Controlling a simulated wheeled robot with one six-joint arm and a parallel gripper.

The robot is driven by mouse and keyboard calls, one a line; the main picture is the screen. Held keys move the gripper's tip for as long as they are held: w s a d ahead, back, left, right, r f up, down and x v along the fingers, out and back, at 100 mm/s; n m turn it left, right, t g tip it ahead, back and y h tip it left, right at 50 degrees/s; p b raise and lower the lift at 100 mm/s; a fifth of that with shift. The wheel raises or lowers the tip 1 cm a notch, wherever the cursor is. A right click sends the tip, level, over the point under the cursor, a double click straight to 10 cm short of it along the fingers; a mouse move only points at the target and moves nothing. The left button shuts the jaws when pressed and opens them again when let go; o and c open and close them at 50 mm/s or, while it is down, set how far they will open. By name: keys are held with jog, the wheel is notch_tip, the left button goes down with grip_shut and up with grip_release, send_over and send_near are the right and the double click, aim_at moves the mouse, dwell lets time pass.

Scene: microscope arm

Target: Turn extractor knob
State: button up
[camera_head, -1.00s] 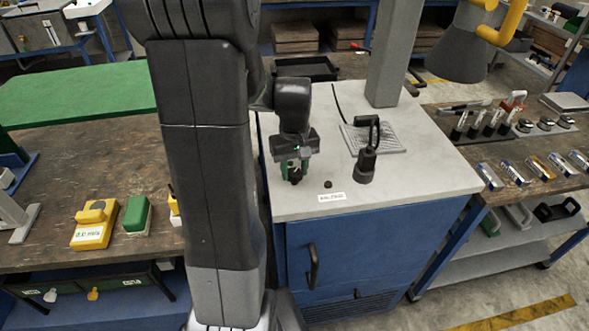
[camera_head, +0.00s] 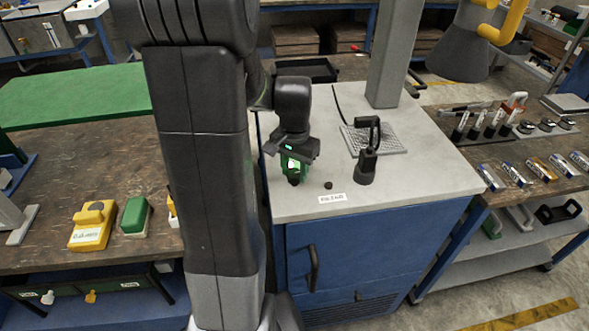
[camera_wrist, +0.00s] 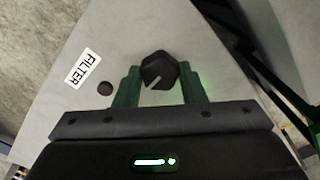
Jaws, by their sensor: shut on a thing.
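The extractor knob is a black, faceted knob (camera_wrist: 158,70) with a pale pointer line, on the grey cabinet top. In the wrist view it sits between the two green fingers of my gripper (camera_wrist: 156,84), which are shut on its sides. The pointer line runs toward the lower left of that view. In the head view my gripper (camera_head: 293,170) points down at the front left of the cabinet top, and the knob (camera_head: 294,181) shows only partly under the fingertips.
A small dark button (camera_head: 328,185) and a white label (camera_head: 332,198) lie to the right of the knob. A black upright tool (camera_head: 367,165) stands farther right, by a grille (camera_head: 385,139). A grey column (camera_head: 390,60) rises behind.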

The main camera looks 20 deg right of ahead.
aim_at(295, 173)
jog(key=shift+m, duration=0.7)
jog(key=o, duration=1)
notch_tip(295, 173, up, 14)
jog(key=shift+b, duration=0.3)
jog(key=shift+f, duration=0.1)
notch_tip(295, 173, down, 14)
dwell(0.4)
